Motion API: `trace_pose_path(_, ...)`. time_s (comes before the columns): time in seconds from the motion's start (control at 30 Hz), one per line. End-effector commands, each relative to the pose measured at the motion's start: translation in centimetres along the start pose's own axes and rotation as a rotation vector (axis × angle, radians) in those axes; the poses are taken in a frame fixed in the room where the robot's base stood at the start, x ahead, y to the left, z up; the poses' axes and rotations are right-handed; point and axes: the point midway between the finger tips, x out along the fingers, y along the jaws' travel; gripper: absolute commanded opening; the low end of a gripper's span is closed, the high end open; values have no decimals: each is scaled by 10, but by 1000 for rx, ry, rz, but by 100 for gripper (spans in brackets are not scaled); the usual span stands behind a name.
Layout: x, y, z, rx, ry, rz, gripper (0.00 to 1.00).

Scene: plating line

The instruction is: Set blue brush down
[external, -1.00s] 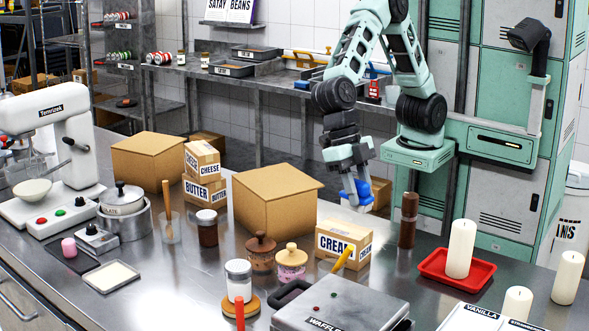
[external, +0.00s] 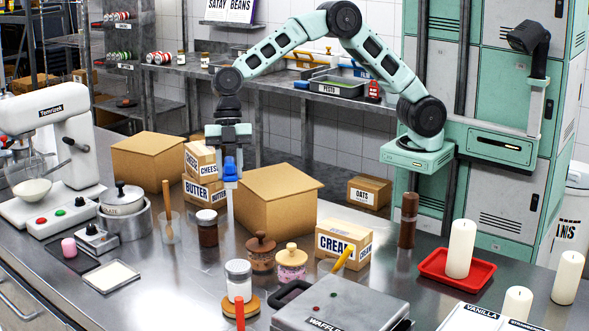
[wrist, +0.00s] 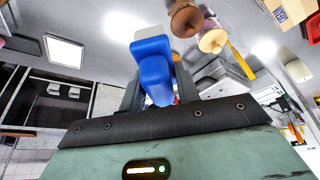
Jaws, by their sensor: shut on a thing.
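The blue brush (external: 230,163) is between the jaws of my gripper (external: 230,176), which is shut on it.
A large cardboard box (external: 275,205) stands right of my gripper. The butter box (external: 204,193) and cheese box (external: 201,160) are stacked at its left. Jars, including a dark one (external: 207,230), stand in front. A white square plate (external: 112,276) lies at front left.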

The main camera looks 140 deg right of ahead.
Motion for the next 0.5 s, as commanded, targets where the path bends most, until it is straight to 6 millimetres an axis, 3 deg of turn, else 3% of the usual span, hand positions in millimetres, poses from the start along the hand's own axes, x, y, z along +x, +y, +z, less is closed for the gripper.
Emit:
trace_pose_path(0.3, 66, -2, 25, -1, 0, -7, 5)
trace_pose_path(0.5, 93, -2, 36, -2, 0, -5, 5)
